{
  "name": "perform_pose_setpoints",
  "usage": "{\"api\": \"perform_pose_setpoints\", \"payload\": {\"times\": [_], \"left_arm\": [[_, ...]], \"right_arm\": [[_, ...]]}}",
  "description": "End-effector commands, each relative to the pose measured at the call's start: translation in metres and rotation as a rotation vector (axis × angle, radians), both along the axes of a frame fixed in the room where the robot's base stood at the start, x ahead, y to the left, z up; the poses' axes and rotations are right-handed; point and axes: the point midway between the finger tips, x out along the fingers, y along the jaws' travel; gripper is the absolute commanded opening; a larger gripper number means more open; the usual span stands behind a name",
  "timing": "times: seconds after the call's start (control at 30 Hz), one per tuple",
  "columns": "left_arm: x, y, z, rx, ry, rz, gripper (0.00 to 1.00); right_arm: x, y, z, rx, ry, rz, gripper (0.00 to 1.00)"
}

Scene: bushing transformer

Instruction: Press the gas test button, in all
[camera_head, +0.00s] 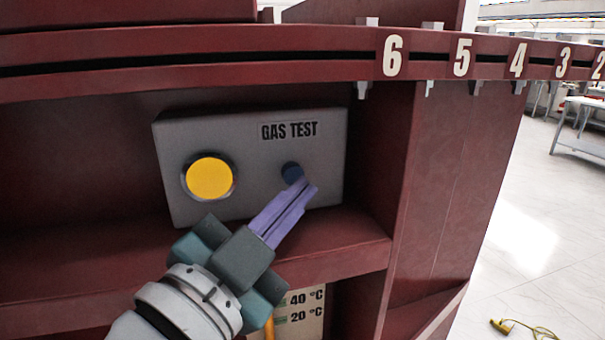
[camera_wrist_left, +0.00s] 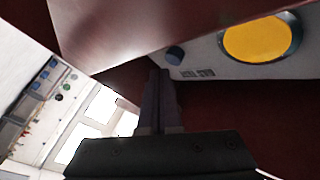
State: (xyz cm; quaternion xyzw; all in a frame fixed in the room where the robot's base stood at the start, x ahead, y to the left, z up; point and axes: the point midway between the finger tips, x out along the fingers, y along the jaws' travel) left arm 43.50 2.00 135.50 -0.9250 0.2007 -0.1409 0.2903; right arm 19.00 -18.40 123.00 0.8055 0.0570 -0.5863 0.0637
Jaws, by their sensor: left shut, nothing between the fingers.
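The grey gas test box (camera_head: 255,142) with the words GAS TEST sits in a dark red recess in the head view. A small dark blue button (camera_head: 292,172) is on its right side, and a large yellow round lamp or button (camera_head: 210,177) is on its left. My left gripper (camera_head: 308,188) is shut and empty, its purple fingertips just below and right of the blue button in the picture. I cannot tell whether they touch it. In the left wrist view the blue button (camera_wrist_left: 174,54) shows just beyond the fingertips (camera_wrist_left: 160,75), with the yellow one (camera_wrist_left: 258,40) to the right.
A dark red shelf edge (camera_head: 340,255) runs below the box. A red rail with numbers (camera_head: 392,55) crosses above it, and a side wall (camera_head: 440,190) stands to the right. A temperature label (camera_head: 303,308) is below. A yellow object with a cord (camera_head: 503,326) lies on the floor.

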Motion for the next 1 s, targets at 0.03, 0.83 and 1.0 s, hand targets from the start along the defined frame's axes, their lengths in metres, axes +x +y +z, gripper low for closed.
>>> {"api": "perform_pose_setpoints", "payload": {"times": [0.03,0.83,1.0], "left_arm": [[0.0,0.0,0.0,0.0,0.0,0.0,0.0],[0.0081,0.0028,-0.0005,0.001,0.0,0.001,0.0],[0.0082,0.0028,-0.0002,0.0,0.001,0.001,0.0]], "right_arm": [[0.0,0.0,0.0,0.0,0.0,0.0,0.0],[-0.0001,0.0005,-0.0027,0.002,0.0,-0.002,0.0],[0.0,0.0009,-0.0024,0.004,0.001,-0.002,0.0]]}}
